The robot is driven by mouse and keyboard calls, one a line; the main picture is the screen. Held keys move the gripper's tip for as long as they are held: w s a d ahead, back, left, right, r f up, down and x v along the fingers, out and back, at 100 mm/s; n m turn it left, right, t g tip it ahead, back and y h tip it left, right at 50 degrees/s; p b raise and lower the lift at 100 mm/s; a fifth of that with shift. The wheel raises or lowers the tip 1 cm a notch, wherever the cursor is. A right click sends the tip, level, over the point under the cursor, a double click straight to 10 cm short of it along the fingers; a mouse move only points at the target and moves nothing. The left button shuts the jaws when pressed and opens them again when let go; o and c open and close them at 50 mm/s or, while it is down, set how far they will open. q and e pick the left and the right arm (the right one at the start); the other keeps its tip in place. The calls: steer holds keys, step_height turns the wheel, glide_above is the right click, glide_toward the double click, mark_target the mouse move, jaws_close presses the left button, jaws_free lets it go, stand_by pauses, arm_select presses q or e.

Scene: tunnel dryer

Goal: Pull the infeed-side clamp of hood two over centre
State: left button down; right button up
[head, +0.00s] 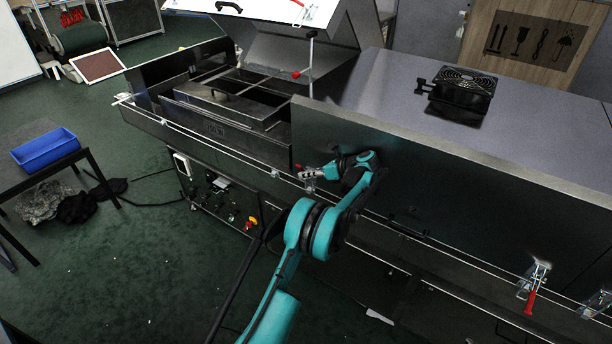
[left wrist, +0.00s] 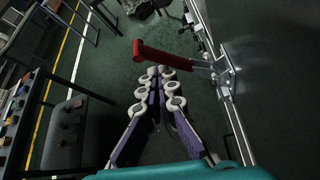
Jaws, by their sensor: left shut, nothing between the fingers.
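Hood two (head: 460,185), a long grey steel cover, is down over the dryer in the head view. A clamp with a bright metal bracket (left wrist: 224,74) and a red handle (left wrist: 168,55) sits on its lower edge at the left end. In the left wrist view the handle sticks out sideways from the bracket. My left gripper (head: 306,174) is at this clamp, its fingers mostly blending with it in the head view. In the left wrist view its fingertips (left wrist: 160,72) are together and empty, just below the handle; contact is unclear. My right gripper is not in view.
Another red-handled clamp (head: 533,287) hangs handle-down at the right. A thin rail (head: 230,152) runs along the dryer's front. Hood one (head: 290,45) is raised at the left. A fan (head: 462,90) sits on top. A table with a blue bin (head: 45,150) stands left.

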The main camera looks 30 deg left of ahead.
arm_select(q)
steer(key=shift+r, duration=0.2)
step_height(320, 180, up, 10)
steer(key=shift+f, duration=0.2)
stand_by(0.3)
steer(key=shift+r, duration=0.1)
stand_by(0.3)
